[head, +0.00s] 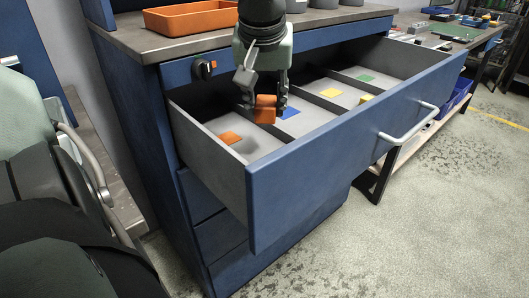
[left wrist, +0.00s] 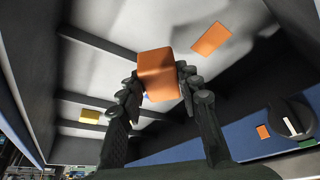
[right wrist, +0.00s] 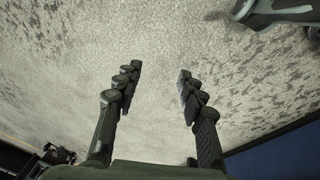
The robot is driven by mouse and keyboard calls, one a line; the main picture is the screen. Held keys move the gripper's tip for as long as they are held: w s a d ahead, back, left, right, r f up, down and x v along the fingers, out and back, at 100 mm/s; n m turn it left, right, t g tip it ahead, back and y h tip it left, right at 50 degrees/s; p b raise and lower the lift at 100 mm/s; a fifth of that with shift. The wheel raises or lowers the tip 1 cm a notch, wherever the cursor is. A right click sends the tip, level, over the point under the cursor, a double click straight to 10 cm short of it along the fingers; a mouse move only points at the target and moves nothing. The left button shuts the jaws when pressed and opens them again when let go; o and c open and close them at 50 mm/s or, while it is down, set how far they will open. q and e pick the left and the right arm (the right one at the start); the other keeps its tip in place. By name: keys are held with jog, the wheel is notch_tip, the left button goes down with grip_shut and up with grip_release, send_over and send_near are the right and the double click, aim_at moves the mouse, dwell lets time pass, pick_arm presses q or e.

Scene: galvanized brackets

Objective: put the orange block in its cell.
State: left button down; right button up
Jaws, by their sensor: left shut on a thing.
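The orange block (head: 265,115) is held between the fingers of my left gripper (head: 264,104), above the open drawer (head: 330,147). In the left wrist view the block (left wrist: 158,75) sits between the two fingertips. A flat orange patch (head: 230,138) marks the drawer's near-left cell, to the left of and below the block in the head view. A blue patch (head: 289,113) lies just right of the block. The drawer floor directly under the block is partly hidden. My right gripper (right wrist: 157,73) is open and empty above bare floor.
Dark dividers split the drawer into cells. Farther right are a yellow patch (head: 330,92), a green patch (head: 366,78) and a small yellow block (head: 366,98). An orange tray (head: 190,18) stands on the worktop above. The drawer's front panel carries a handle (head: 410,127).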

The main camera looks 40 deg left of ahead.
aim_at(265, 122)
pick_arm(q)
notch_tip(265, 122, down, 6)
jog(key=shift+b, duration=0.35)
notch_tip(265, 122, down, 4)
jog(key=shift+r, duration=0.1)
pick_arm(e)
jog(key=r, duration=0.1)
jog(key=w+r, duration=0.1)
jog(key=r, duration=0.1)
jog(key=shift+w+a+r, duration=0.1)
jog(key=shift+w+a, duration=0.05)
jog(key=shift+a, duration=0.05)
pick_arm(q)
jog(key=shift+b, duration=0.3)
jog(key=c, duration=1.4)
grip_release()
jog(key=o, duration=0.3)
pick_arm(e)
jog(key=shift+r, duration=0.15)
pick_arm(q)
jog(key=shift+o, duration=0.2)
